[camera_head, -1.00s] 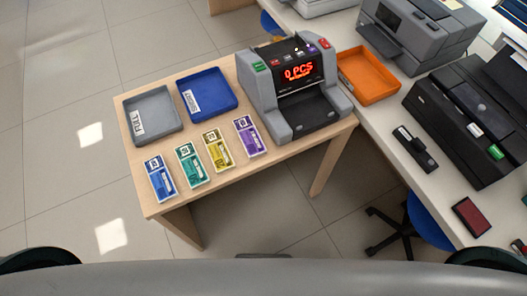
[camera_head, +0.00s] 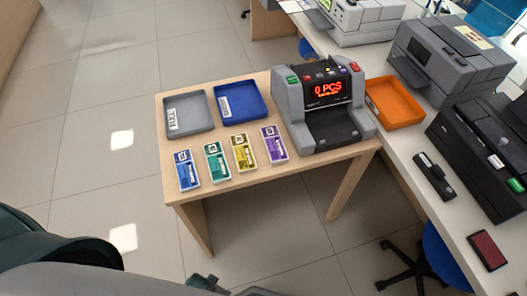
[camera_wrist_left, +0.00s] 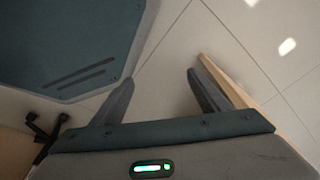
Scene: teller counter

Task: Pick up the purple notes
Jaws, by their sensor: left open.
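The purple notes (camera_head: 274,144) lie on the wooden table, at the right end of a row of note bundles. They are just left of the counting machine (camera_head: 326,110). My left gripper (camera_wrist_left: 158,92) shows in the left wrist view, its two fingers apart with only floor between them. It is empty and away from the notes, which are not in that view. My right gripper is not in view.
Yellow (camera_head: 243,153), green (camera_head: 216,163) and blue (camera_head: 187,170) notes lie left of the purple ones. A grey tray (camera_head: 203,127) and a blue tray (camera_head: 259,111) are behind them. An orange tray (camera_head: 411,118) is on the white counter (camera_head: 420,203). The table's front edge (camera_head: 240,188) faces open floor.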

